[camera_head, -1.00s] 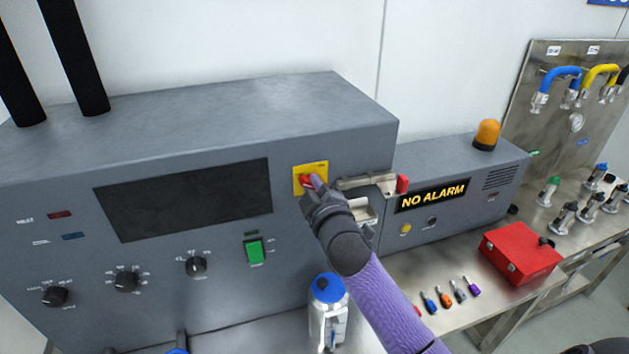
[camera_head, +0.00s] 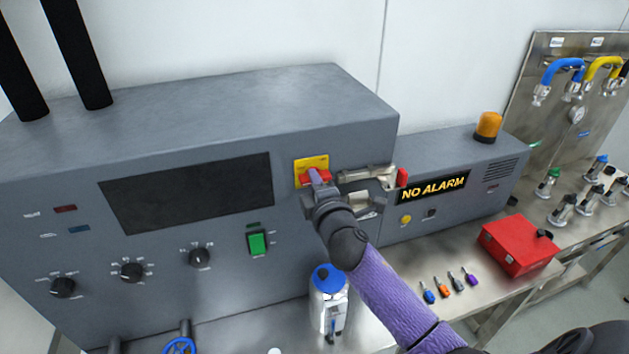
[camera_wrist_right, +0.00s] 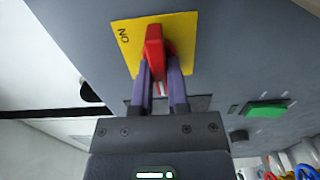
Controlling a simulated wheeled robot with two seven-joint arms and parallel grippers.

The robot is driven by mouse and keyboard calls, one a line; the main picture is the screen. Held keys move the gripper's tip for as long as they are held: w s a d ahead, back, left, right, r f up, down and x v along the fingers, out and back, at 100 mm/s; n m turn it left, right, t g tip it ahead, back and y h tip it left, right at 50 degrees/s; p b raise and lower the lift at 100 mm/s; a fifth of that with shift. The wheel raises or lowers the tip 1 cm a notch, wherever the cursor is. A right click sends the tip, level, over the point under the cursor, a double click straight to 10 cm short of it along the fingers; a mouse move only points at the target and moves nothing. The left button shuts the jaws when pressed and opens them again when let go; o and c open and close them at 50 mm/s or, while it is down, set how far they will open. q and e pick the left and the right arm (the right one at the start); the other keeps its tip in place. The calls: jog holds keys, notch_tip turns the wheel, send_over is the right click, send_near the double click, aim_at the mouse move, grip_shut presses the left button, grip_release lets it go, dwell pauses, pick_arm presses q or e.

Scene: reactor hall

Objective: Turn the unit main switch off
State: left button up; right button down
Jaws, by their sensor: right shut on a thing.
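The unit main switch is a red handle (camera_head: 314,178) on a yellow plate (camera_head: 312,162) at the right end of the big grey panel. The handle lies roughly level across the lower part of the plate in the head view. My right gripper (camera_head: 316,183) is at the handle, its purple fingers closed on it. In the right wrist view the red handle (camera_wrist_right: 155,48) sits between the fingertips (camera_wrist_right: 160,72) of the gripper. An "ON" mark (camera_wrist_right: 124,35) shows sideways on the plate there. My left gripper is out of view.
A green rocker switch (camera_head: 257,243) and black knobs are on the panel. A bottle with a blue lid (camera_head: 328,305) stands below my arm. A red toolbox (camera_head: 519,246) is on the steel bench.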

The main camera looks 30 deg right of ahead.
dwell(0.4)
jog(key=c, duration=0.6)
grip_release()
jog(key=b+v, duration=0.1)
jog(key=v, duration=0.9)
jog(key=shift+w, duration=0.1)
